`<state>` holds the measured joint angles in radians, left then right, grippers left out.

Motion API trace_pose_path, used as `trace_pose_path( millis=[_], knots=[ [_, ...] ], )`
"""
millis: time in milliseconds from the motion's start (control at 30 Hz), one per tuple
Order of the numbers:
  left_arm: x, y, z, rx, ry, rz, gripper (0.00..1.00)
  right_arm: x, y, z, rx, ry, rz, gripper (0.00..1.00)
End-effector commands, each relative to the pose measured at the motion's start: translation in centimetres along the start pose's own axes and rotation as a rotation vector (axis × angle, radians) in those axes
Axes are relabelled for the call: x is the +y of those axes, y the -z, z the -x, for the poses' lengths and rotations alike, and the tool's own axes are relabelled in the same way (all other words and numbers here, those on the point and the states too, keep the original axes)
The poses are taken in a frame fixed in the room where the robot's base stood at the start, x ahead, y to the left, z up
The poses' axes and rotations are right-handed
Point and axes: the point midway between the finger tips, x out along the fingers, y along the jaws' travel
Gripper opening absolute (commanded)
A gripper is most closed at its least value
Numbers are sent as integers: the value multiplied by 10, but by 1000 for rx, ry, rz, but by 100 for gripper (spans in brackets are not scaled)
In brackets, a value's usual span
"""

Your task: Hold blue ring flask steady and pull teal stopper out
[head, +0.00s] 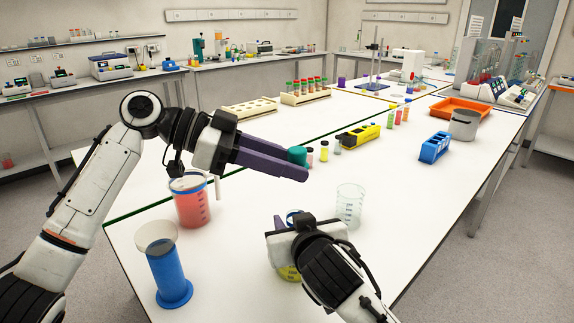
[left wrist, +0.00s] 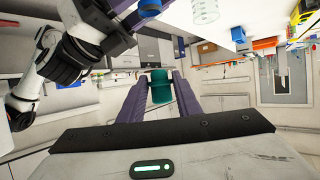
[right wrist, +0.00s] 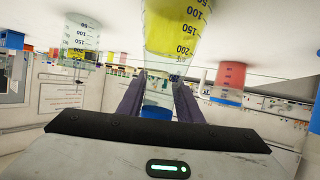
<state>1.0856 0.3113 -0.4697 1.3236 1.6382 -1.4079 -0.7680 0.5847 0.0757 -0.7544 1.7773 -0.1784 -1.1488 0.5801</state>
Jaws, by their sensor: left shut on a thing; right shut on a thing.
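The teal stopper (head: 297,155) is between the purple fingers of my left gripper (head: 303,166), raised above the table. It also shows between those fingertips in the left wrist view (left wrist: 161,90). My left gripper is shut on it. The blue ring flask, with yellow liquid (head: 289,273), stands lower and nearer, mostly hidden by my right gripper (head: 284,224). In the right wrist view its yellow body (right wrist: 174,25) and clear neck with a blue ring (right wrist: 156,112) show. My right gripper is shut on the neck. The stopper and flask are apart.
A beaker of red liquid (head: 192,208) and a blue cylinder (head: 170,278) stand left of the flask. An empty clear beaker (head: 349,207) stands close at its right. The table's right front is clear.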

Motion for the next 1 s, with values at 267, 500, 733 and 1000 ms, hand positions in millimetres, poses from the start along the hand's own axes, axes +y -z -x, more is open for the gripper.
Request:
trace_pose_path(
  millis=[267,500,733,1000],
  knots=[
    [0,0,0,1,0,0,9,1,-1,0,-2,-2,1,47],
    [0,0,0,1,0,0,9,0,0,0,-1,-1,0,54],
    [0,0,0,1,0,0,9,0,0,10,0,0,-1,54],
    [0,0,0,1,0,0,9,0,-1,62,0,2,-1,54]
  ],
)
